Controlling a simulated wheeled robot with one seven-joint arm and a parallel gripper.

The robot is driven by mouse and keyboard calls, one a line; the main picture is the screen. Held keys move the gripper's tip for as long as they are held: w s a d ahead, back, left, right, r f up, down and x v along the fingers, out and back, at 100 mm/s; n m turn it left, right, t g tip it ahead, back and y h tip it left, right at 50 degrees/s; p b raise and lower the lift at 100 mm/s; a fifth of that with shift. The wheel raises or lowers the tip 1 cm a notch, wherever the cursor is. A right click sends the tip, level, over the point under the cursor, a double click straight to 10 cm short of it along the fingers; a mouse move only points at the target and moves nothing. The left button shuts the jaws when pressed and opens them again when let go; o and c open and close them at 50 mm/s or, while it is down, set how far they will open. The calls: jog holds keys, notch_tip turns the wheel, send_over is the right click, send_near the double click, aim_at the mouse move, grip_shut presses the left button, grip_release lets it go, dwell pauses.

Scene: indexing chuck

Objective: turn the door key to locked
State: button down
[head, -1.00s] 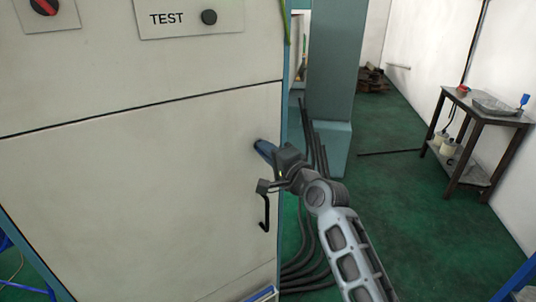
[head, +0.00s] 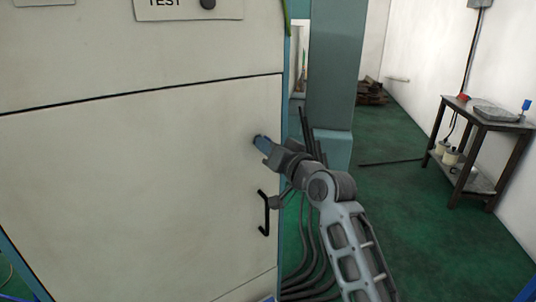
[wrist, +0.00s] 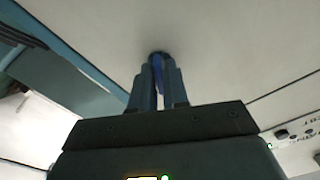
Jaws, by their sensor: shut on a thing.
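The cabinet door (head: 130,190) is a large cream panel in the head view. A small blue key (head: 258,140) sticks out near the door's right edge, above the black handle (head: 265,213). My gripper (head: 266,146) is at the key, with its fingers shut on it. In the wrist view the blue key (wrist: 158,68) shows between the two fingertips of my gripper (wrist: 157,76), close against the door panel (wrist: 220,50). The fingers hide most of the key, and I cannot tell its exact angle.
Above the door is a panel with a TEST plate (head: 185,8) and a dark button. Black cables (head: 308,250) run down beside the cabinet. A teal column (head: 335,70) stands behind. A dark side table (head: 480,125) is at the right, with open green floor between.

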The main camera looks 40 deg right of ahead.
jog(key=n+b, duration=0.2)
jog(key=n, duration=0.3)
jog(key=shift+f+n+b, duration=0.1)
jog(key=shift+n+b, duration=0.2)
jog(key=shift+b, duration=0.1)
dwell(0.3)
jog(key=c, duration=1.2)
grip_release()
jog(key=shift+s+a, duration=0.25)
jog(key=shift+s, duration=1.7)
jog(key=shift+s+a, duration=0.2)
jog(key=shift+s, duration=1.75)
